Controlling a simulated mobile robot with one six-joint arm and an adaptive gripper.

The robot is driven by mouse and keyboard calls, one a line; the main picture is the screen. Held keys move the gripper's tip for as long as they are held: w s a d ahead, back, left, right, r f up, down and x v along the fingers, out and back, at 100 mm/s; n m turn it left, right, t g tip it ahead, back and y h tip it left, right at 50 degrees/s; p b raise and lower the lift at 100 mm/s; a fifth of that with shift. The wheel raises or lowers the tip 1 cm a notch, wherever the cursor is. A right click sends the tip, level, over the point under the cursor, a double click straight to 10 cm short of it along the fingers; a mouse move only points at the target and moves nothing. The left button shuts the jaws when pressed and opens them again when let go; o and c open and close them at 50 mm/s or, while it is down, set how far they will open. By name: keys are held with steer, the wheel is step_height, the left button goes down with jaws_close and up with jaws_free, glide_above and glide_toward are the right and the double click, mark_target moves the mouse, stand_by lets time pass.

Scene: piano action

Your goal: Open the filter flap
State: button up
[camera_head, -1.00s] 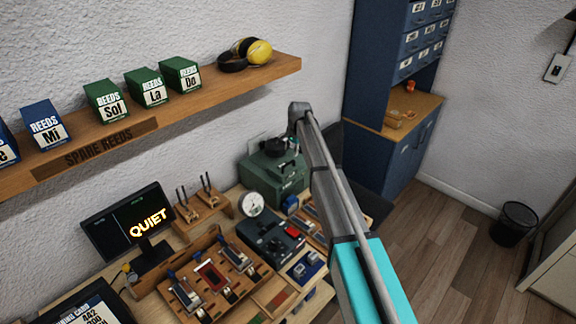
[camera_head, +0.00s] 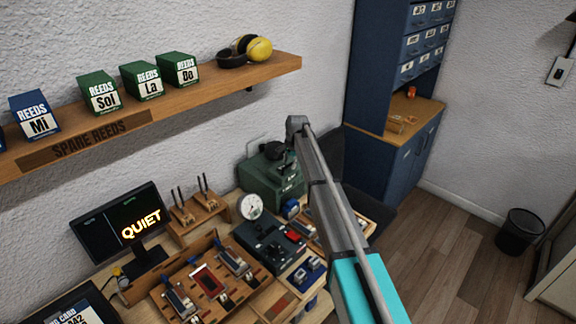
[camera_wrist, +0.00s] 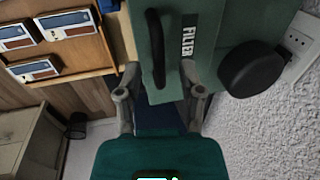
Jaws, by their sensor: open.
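The green machine (camera_head: 268,185) stands at the back of the workbench, partly behind my arm in the head view. In the wrist view, its green face (camera_wrist: 205,45) carries a white "FILTER" label (camera_wrist: 188,42) and a long black handle (camera_wrist: 156,48). My gripper (camera_wrist: 158,100) is open, its two fingers spread on either side of the face's lower edge, below the handle. Nothing is held between them. I cannot tell whether the fingers touch the machine.
A round black knob (camera_wrist: 252,70) juts from the machine near the white wall. A wooden rack with reed trays (camera_wrist: 60,45) stands left in the wrist view. On the bench are a gauge (camera_head: 250,206), a monitor (camera_head: 122,228) and a reed board (camera_head: 205,280). A shelf (camera_head: 150,120) hangs above.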

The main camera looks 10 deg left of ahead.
stand_by(0.3)
jaws_close()
steer(key=shift+a, duration=0.15)
